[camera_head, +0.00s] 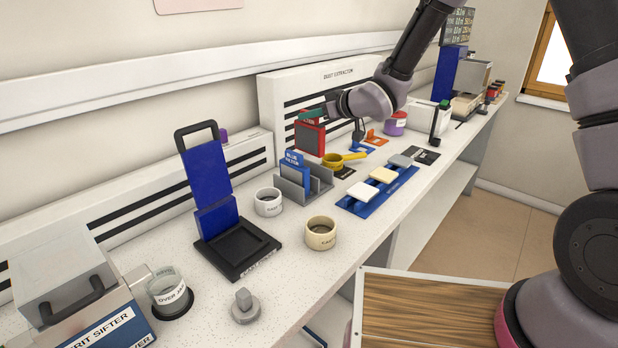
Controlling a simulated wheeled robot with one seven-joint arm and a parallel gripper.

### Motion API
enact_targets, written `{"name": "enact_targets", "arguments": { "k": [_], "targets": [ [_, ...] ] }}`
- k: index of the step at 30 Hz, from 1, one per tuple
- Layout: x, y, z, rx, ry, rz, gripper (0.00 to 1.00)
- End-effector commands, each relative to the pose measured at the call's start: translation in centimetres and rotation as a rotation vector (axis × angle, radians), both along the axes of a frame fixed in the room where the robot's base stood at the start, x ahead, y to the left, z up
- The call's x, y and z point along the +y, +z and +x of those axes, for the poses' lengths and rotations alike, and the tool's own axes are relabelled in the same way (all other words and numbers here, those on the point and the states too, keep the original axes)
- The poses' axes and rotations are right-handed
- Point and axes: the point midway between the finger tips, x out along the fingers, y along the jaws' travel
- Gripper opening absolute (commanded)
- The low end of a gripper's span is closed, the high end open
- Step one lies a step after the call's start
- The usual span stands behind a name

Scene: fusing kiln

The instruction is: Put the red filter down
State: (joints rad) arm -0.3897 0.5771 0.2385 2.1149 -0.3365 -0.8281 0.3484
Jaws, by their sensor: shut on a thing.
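The red filter (310,138) is a red-framed panel with a dark face, upright in front of the slotted dust extraction panel (285,90) at the back of the bench. My gripper (313,115) reaches in from the right and is shut on its top edge. I cannot tell whether the filter's bottom edge touches the bench. The fingertips are small and partly hidden.
A grey slotted rack (318,183) holding a blue card (293,168) stands in front of the filter. A yellow-handled pan (335,160) is to its right. A blue tray (357,208) with tiles and a cream jar (320,234) are nearer. Bench gaps are small.

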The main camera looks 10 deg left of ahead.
Motion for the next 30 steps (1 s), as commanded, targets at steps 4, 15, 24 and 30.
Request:
{"name": "enact_targets", "arguments": {
  "k": [4,15,24,30],
  "targets": [
    [0.3,-2.8,-0.4,0.004,0.010,-0.005,0.00],
    [0.2,-6.9,-0.3,0.002,0.007,-0.001,0.00],
    [0.2,-9.8,-0.2,0.000,0.007,-0.001,0.00],
    [0.2,-9.9,-0.2,0.001,0.006,-0.001,0.00]
  ]
}}
